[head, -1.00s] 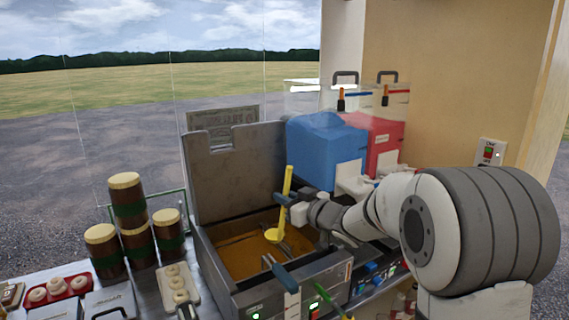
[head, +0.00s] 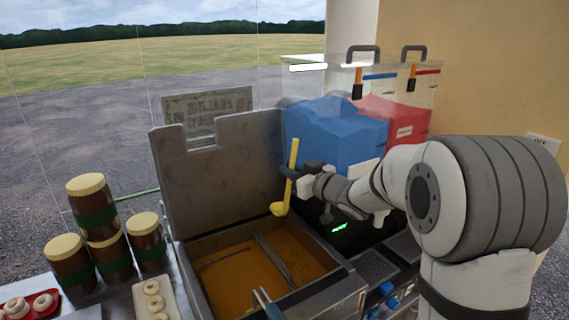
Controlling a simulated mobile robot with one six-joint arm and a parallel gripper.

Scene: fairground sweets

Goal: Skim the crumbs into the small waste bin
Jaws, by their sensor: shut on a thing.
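My gripper (head: 292,172) is shut on the upright handle of a yellow skimmer (head: 292,155). The skimmer's small head hangs at the lower end of the handle, over the back right part of the fryer (head: 184,270). In this picture it appears above the orange oil (head: 235,280) and clear of it. I cannot make out crumbs in the head or in the oil. I see no small waste bin in this view.
The raised fryer lid (head: 222,175) stands behind the oil. A blue-handled tool (head: 268,303) crosses the front rim. Blue (head: 335,135) and red (head: 400,125) slush tanks stand behind my gripper. Several brown jars (head: 70,265) and a doughnut tray (head: 170,285) are at left.

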